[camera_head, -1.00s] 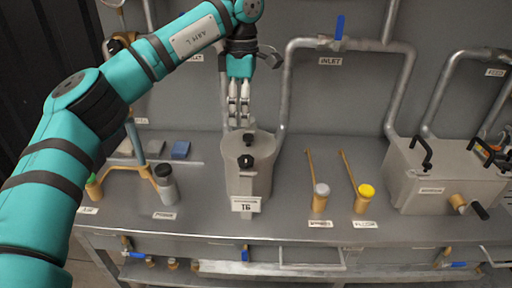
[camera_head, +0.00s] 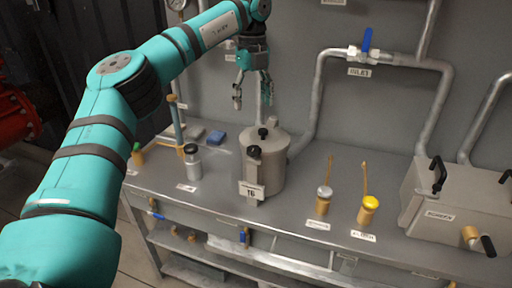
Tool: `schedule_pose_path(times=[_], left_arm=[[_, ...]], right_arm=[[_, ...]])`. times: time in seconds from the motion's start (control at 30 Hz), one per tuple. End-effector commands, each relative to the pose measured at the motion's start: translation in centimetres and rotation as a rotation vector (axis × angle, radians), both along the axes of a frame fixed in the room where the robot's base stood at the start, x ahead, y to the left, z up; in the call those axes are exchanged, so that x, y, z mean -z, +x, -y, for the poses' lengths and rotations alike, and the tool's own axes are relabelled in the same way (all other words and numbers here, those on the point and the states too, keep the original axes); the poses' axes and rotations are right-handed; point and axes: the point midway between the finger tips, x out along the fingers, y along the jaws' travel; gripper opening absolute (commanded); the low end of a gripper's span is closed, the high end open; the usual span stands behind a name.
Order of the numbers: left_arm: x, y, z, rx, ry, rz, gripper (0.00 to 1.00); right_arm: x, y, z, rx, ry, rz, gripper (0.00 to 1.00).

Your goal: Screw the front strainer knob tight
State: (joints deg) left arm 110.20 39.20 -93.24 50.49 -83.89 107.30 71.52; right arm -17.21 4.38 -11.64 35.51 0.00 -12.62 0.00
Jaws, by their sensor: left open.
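The strainer is a grey metal pot (camera_head: 270,172) with a lid, standing on the metal bench and carrying a label plate "16" (camera_head: 251,191). A black knob (camera_head: 254,152) sits on top of the upright part at its front. A second black knob (camera_head: 262,133) sits on the lid behind it. My left gripper (camera_head: 254,102) hangs above and behind the pot, fingers pointing down and spread apart, empty and touching neither knob. Whether the front knob is tight cannot be told. My right gripper is out of view.
A grey bottle (camera_head: 192,162) and a blue block (camera_head: 216,137) stand left of the pot. Grey-topped (camera_head: 324,198) and yellow-topped (camera_head: 369,207) fittings with rods stand to the right. A grey box with black handles (camera_head: 442,205) is at far right. Pipes run behind.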

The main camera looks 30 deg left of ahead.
Motion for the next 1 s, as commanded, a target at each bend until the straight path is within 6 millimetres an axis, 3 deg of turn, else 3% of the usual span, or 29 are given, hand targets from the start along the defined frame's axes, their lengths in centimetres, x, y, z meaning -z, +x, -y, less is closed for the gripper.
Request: schedule_pose_path(times=[0.17, 0.6, 0.8, 1.0], left_arm=[[4.0, -0.1, 0.0, 0.003, 0.001, -0.005, 0.64], [12.6, -0.1, 0.1, 0.003, 0.0, -0.002, 0.64], [14.4, -0.1, 0.1, 0.004, 0.0, -0.001, 0.64], [14.7, 0.0, 0.1, 0.004, -0.001, 0.001, 0.64]], right_arm=[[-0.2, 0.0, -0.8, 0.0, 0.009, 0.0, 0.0], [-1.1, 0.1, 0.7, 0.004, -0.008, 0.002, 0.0], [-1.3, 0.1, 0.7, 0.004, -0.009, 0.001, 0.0], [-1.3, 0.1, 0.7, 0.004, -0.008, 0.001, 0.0]])
